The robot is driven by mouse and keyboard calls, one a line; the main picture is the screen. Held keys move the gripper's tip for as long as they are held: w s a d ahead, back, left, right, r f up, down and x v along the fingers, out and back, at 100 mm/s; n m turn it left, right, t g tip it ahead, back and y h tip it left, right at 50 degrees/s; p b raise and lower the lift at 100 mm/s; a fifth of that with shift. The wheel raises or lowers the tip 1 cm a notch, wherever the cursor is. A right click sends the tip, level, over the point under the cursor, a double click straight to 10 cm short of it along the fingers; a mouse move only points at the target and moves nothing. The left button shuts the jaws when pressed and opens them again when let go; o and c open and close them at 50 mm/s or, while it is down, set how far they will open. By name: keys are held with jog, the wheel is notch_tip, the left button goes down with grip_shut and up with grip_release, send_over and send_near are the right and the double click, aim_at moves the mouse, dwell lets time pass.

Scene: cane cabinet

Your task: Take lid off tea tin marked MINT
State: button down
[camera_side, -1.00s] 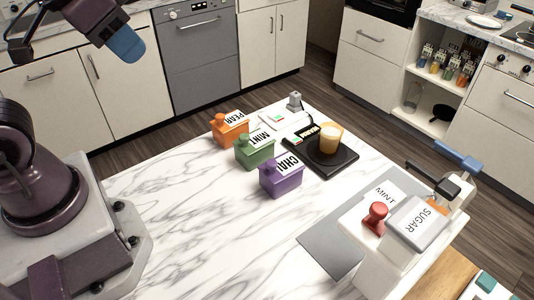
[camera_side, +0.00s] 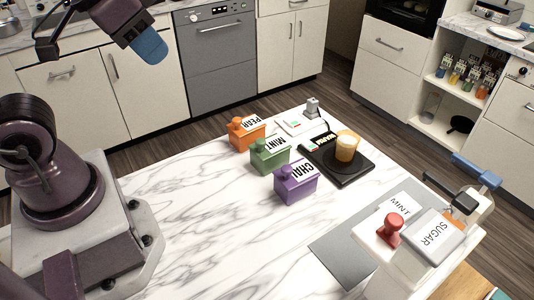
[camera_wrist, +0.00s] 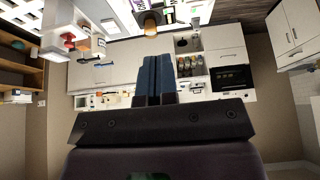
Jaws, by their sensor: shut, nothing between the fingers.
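The green tin marked MINT (camera_side: 272,158) stands upright on the marble table in the side view, between the orange and purple tins. A small green knob shows at its upper left, and its top looks covered. The seam of its lid is too small to make out. My gripper (camera_side: 150,47) is high at the upper left of the side view, well away from the tin, with blue fingers shut and empty. In the wrist view my fingers (camera_wrist: 154,80) lie side by side, pointing toward the room. I cannot make out the MINT tin there.
An orange tin marked PEAR (camera_side: 246,134) and a purple tin marked CHAI (camera_side: 296,186) stand close by. A black tray (camera_side: 347,177) bears a cup (camera_side: 346,146). A SUGAR box (camera_side: 431,237) stands near a red knob (camera_side: 391,229).

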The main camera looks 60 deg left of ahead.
grip_release()
jog(key=n+g, duration=0.6)
jog(key=n, duration=1.2)
send_near(270, 146)
notch_tip(270, 146, down, 9)
jog(key=shift+s+r, duration=0.15)
jog(key=shift+r, duration=0.05)
